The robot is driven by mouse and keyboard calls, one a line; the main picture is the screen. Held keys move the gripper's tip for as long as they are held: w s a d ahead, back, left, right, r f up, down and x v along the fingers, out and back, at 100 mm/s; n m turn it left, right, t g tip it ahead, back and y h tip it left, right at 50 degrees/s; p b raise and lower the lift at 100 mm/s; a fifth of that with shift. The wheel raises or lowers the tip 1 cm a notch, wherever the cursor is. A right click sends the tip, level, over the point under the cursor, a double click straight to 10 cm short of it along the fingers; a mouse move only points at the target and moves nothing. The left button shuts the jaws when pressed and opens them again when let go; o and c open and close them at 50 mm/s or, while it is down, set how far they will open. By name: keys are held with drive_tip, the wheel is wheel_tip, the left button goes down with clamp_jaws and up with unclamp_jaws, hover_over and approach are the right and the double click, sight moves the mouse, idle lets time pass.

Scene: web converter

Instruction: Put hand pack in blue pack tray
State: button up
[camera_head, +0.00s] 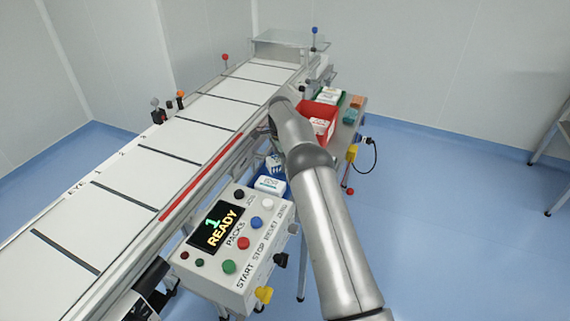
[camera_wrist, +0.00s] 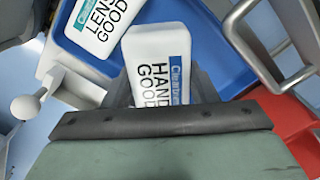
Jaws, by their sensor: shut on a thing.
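The hand pack (camera_wrist: 160,62), white with a blue label band and "HAND GOOD" lettering, is between the dark fingers of my gripper (camera_wrist: 160,92) in the wrist view. My gripper is shut on it. Behind it shows the blue pack tray (camera_wrist: 217,62), with a white lens pack (camera_wrist: 102,24) at its left part. The hand pack overlaps the tray in this view; I cannot tell whether it touches the tray floor. In the head view the blue tray (camera_head: 266,194) stands beside the conveyor, left of my arm, and my gripper is hidden by the arm.
A red bin (camera_head: 320,112) with white packs and a green bin (camera_head: 342,97) stand beyond my arm; a red edge (camera_wrist: 292,125) also shows in the wrist view. The control box (camera_head: 238,245) stands nearer than the blue tray. The conveyor (camera_head: 150,165) runs along the left.

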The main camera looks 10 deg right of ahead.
sight(281, 175)
drive_tip(key=shift+w+d+f, duration=0.15)
drive_tip(key=shift+w+f, duration=0.4)
drive_tip(key=shift+f, duration=0.1)
drive_tip(key=shift+w+f+b, duration=0.15)
drive_tip(key=shift+f+b, duration=0.65)
drive_tip(key=shift+f, duration=0.9)
drive_tip(key=shift+f, duration=0.2)
drive_tip(key=o, duration=1)
drive_tip(key=shift+o, duration=0.2)
drive_tip(key=shift+r, duration=0.1)
wheel_tip(281, 175, up, 12)
drive_tip(key=shift+r+p, duration=0.1)
drive_tip(key=shift+p, duration=0.3)
